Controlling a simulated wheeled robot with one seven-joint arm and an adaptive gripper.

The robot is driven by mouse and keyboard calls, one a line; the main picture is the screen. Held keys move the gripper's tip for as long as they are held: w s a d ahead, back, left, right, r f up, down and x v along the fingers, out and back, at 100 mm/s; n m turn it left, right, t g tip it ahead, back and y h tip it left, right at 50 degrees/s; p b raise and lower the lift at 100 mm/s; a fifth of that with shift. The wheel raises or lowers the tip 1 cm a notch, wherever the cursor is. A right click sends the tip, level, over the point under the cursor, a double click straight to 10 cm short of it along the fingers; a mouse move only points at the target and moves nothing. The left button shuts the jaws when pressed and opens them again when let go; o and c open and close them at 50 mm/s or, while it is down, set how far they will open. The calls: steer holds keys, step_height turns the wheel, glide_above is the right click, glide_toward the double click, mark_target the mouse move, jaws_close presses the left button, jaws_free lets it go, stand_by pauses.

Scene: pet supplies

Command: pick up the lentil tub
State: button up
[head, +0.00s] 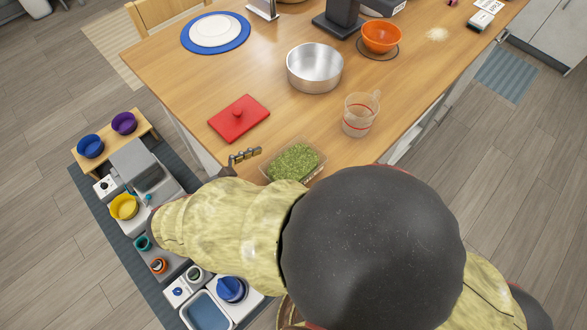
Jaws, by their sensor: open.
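The lentil tub (294,161) is a clear, squarish container filled with green lentils. It stands on the wooden table near its front corner, in the head view. My gripper (243,158) is just left of the tub, at the table's edge, with its fingertips pointing toward the tub. It is open and a visible gap separates it from the tub. My sleeved arm and a dark rounded part of my body cover the area in front of the tub and hide part of its near side.
A red lid (239,118) lies behind my gripper. A clear measuring jug (360,115) stands right of the tub, with a metal bowl (314,68) behind. An orange bowl (381,36) and a blue-rimmed plate (216,33) are farther back.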

mark_target(294, 172)
steer(key=b+x, duration=0.2)
steer(key=x, duration=0.3)
steer(key=shift+d+f+b, duration=0.2)
steer(key=shift+f+b, duration=0.05)
steer(key=shift+b, duration=0.15)
steer(key=c, duration=0.3)
steer(key=shift+r, duration=0.1)
steer(key=c, duration=1)
